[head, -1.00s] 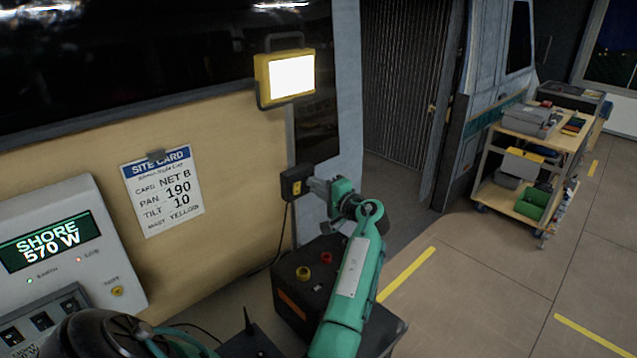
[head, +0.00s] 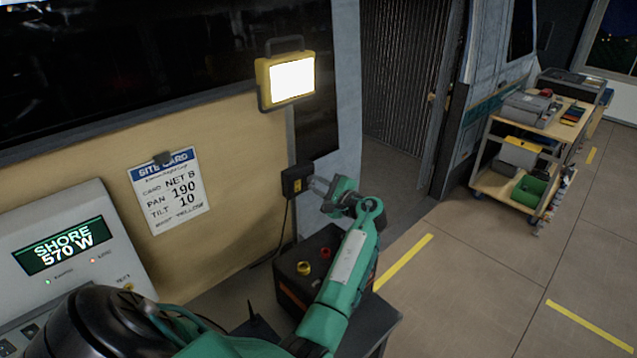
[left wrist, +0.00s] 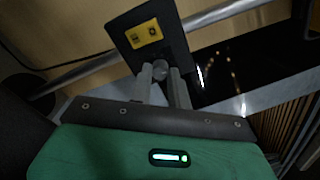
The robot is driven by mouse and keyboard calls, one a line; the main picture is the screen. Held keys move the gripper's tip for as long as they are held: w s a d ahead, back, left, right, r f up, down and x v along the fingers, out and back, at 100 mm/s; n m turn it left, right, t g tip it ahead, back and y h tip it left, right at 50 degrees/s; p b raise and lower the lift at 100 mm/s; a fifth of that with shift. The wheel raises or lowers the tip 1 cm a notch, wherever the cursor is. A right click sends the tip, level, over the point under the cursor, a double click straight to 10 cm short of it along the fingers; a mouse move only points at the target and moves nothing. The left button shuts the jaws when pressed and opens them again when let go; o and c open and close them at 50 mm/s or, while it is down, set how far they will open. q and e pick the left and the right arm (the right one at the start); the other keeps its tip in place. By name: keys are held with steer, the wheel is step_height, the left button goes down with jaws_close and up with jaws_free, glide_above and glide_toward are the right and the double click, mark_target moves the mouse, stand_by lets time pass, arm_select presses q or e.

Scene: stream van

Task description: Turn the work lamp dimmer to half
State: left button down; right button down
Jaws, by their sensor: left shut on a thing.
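The work lamp (head: 287,80) is a yellow-framed panel on the van wall, lit bright white. Below it is the dimmer, a small black box (head: 294,182) with a yellow label and a cable running down. In the left wrist view the dimmer box (left wrist: 178,45) shows its yellow label and a round grey knob (left wrist: 160,69). My left gripper (head: 312,186) reaches the dimmer from the right. In the left wrist view its fingers (left wrist: 160,74) are shut on the knob, partly hiding it. The knob's setting cannot be read. My right gripper is not in view.
A power panel (head: 65,240) reading "SHORE 570 W" stands at left, with a site card (head: 168,190) on the wall. A black case (head: 297,290) with red and yellow knobs is below the dimmer. A loaded cart (head: 510,180) stands right; the floor between is clear.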

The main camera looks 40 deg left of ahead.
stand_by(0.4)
arm_select(q)
steer(key=c, duration=1.5)
jaws_free()
steer(key=shift+o, duration=0.9)
steer(key=shift+d+f, duration=0.1)
steer(key=shift+d, duration=0.15)
steer(key=s+d+b, duration=0.1)
steer(key=d+b, duration=0.4)
steer(key=d, duration=0.8)
steer(key=shift+r, duration=0.35)
steer(key=shift+s+d, duration=0.1)
